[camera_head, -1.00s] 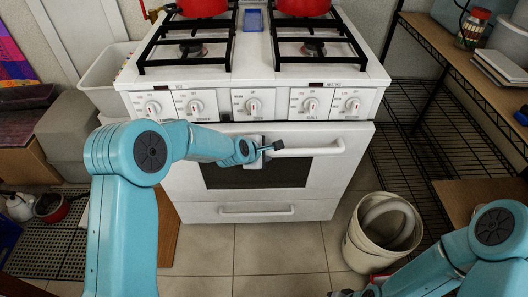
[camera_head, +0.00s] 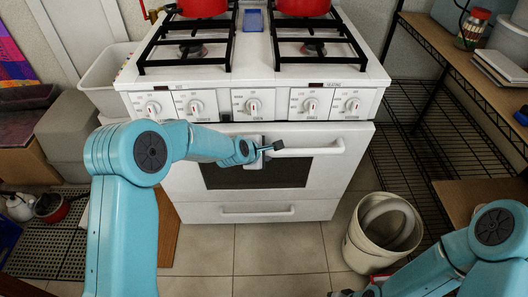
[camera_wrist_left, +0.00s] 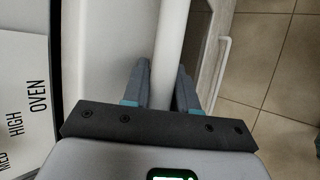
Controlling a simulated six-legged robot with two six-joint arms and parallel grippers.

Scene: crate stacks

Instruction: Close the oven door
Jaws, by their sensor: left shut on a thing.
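The white oven door (camera_head: 285,172) has a dark window and a white bar handle (camera_head: 318,149) along its top. In the head view the door looks flush or nearly flush with the stove front; a small gap is hard to judge.
The white stove (camera_head: 250,75) carries red pots (camera_head: 302,6) on its burners, with several knobs in front. A white bucket (camera_head: 358,240) stands on the tiles right of the oven. A wire shelf (camera_head: 425,140) is at right.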

